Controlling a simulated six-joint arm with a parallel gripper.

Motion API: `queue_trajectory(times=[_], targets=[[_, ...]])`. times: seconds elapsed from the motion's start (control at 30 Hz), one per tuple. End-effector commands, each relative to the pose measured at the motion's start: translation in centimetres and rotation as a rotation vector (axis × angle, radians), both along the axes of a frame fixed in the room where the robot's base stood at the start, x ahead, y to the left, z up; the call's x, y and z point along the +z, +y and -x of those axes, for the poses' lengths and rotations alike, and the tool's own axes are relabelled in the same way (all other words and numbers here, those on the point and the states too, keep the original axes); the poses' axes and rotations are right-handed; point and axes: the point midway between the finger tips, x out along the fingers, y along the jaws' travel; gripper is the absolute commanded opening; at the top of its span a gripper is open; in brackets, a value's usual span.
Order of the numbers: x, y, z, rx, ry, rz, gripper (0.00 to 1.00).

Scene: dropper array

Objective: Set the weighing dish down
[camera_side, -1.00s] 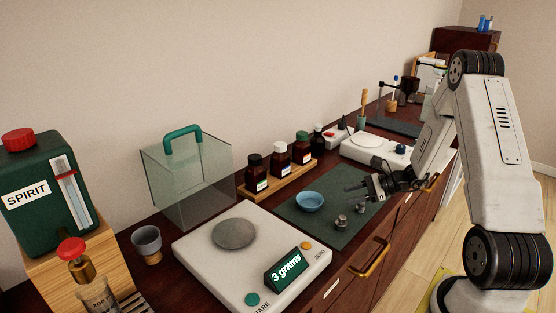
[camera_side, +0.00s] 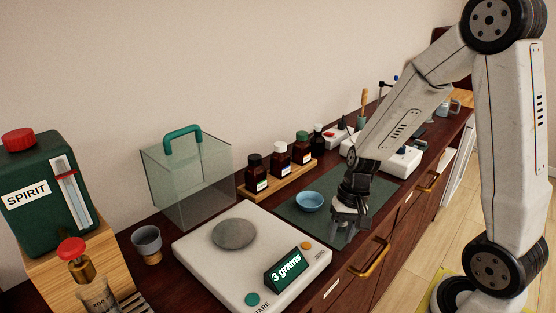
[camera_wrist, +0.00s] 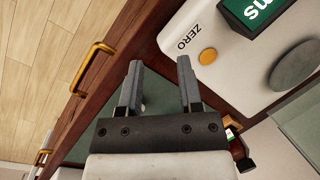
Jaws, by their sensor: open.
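The weighing dish, a small blue bowl (camera_side: 309,201), sits upright on the dark green mat (camera_side: 290,212) in the side view, right of the balance (camera_side: 195,252). Its round grey pan (camera_side: 234,234) is empty and its display reads 3 grams. My gripper (camera_side: 344,228) points down over the mat, to the right of the dish and apart from it. In the wrist view my gripper (camera_wrist: 159,66) is open with nothing between its fingers. The dish does not show in the wrist view. The small metal weights are hidden behind my gripper in the side view.
A clear draft cover with a green handle (camera_side: 183,137) stands behind the balance. Several brown bottles (camera_side: 280,163) stand on a wooden rack behind the mat. A grey cup (camera_side: 147,240) is left of the balance. A brass drawer handle (camera_side: 370,260) juts from the cabinet front.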

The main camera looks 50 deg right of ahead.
Motion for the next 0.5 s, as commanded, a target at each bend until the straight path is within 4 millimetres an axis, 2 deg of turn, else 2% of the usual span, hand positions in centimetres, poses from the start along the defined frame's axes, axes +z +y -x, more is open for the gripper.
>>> queue_trajectory(times=[0.1, 0.23, 0.4, 0.5], targets=[[1.1, 1.6, 0.5, 0.242, -0.091, 0.137, 0.46], [2.1, 2.9, 0.6, 0.456, -0.190, 0.247, 0.46], [2.9, 4.1, 0.5, 0.623, -0.280, 0.325, 0.46], [3.1, 4.4, 0.5, 0.662, -0.300, 0.341, 0.46]])
